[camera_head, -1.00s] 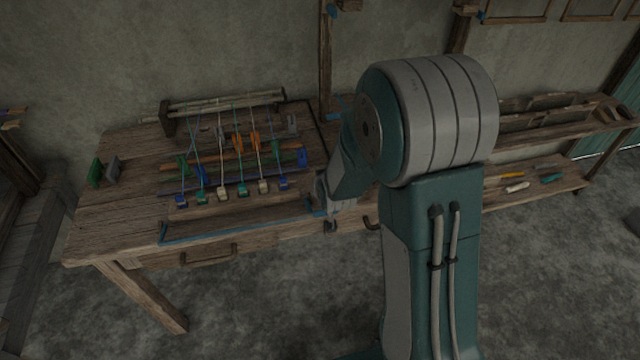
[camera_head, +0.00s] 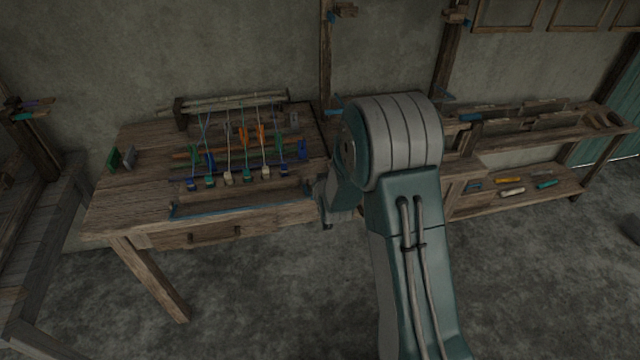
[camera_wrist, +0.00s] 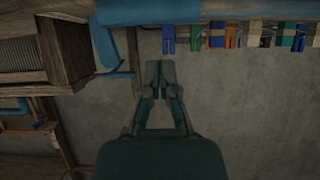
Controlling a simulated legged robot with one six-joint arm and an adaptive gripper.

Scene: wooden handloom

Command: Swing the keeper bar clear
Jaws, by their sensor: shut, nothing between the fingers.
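A long blue bar (camera_head: 240,209), which appears to be the keeper bar, lies along the front edge of the wooden loom table (camera_head: 135,193). Its right end is near my arm in the head view. In the wrist view a blue bar (camera_wrist: 165,14) runs across the top, with a bent blue arm (camera_wrist: 103,45) hanging at its left. My gripper (camera_wrist: 161,68) is shut and empty, below and apart from this bar. In the head view my own arm hides most of the gripper, so contact there cannot be judged.
Several threads with coloured clips (camera_head: 228,178) stretch across the table behind the bar. A drawer handle (camera_head: 213,235) sticks out in front. A shelf bench (camera_head: 545,190) with tools stands to the right. Open floor (camera_head: 270,300) lies before the table.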

